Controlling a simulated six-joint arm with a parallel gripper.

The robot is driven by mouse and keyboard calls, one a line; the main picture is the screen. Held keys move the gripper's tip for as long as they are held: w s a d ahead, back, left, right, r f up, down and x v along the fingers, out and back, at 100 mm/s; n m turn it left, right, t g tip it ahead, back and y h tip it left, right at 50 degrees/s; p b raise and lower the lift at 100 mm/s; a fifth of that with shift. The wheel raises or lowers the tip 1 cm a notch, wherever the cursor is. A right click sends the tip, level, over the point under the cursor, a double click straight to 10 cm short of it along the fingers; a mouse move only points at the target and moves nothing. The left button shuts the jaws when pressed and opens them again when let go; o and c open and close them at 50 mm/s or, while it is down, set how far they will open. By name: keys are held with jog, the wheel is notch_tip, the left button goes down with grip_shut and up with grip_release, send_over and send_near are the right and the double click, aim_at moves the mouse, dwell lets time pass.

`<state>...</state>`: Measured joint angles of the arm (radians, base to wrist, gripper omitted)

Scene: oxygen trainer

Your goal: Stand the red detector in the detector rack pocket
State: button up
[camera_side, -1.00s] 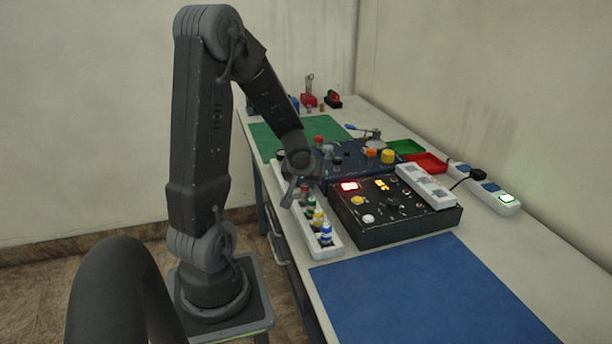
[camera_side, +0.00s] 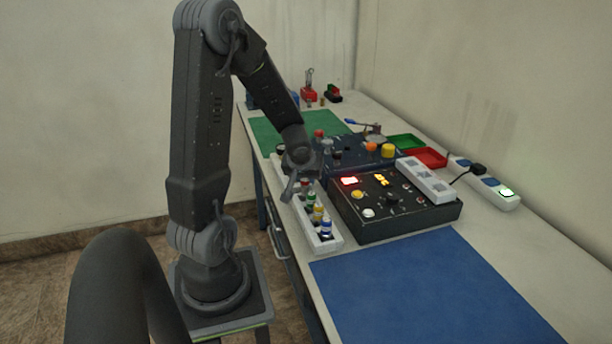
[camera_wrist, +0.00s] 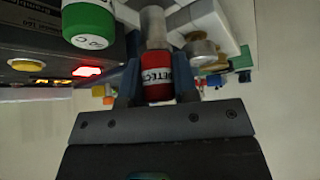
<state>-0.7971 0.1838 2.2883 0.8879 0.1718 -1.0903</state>
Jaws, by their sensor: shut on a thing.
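The red detector (camera_wrist: 158,85), a small red cylinder with a white label and a pale metal end, sits between the two fingers of my gripper (camera_wrist: 158,75) in the wrist view. My gripper is shut on it. In the side view my gripper (camera_side: 298,186) is over the white detector rack (camera_side: 323,247), and a bit of the red detector (camera_side: 304,182) shows beside the fingers. Green (camera_side: 311,198), yellow (camera_side: 318,212) and blue (camera_side: 326,227) detectors stand in a row in the rack. My gripper hides the pocket, so I cannot tell whether the red detector is seated.
The black control box (camera_side: 400,221) with lit displays stands close right of the rack. A green detector (camera_wrist: 88,24) is near my gripper in the wrist view. A blue mat (camera_side: 430,295) is clear in front. Red (camera_side: 431,158) and green (camera_side: 406,142) trays lie farther back.

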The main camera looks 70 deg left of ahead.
aim_at(306, 185)
jog(key=shift+f, duration=0.3)
jog(key=shift+f, duration=0.35)
jog(key=shift+f, duration=0.2)
jog(key=shift+f, duration=0.85)
jog(key=o, duration=1.1)
jog(key=shift+c, duration=0.2)
jog(key=shift+r, duration=0.1)
jog(key=v, duration=1.4)
jog(key=d+r+m+h, duration=0.2)
jog(key=d+m, duration=0.2)
jog(key=d, duration=0.4)
jog(key=s+d+r+m+t+h, duration=0.1)
jog(key=d+r+m+h, duration=0.1)
jog(key=d, duration=0.6)
jog(key=s+d+r+m+t+h, duration=0.1)
jog(key=d+r+m, duration=0.3)
jog(key=d+m, duration=0.2)
jog(key=shift+d+h, duration=0.4)
jog(key=shift+d, duration=0.6)
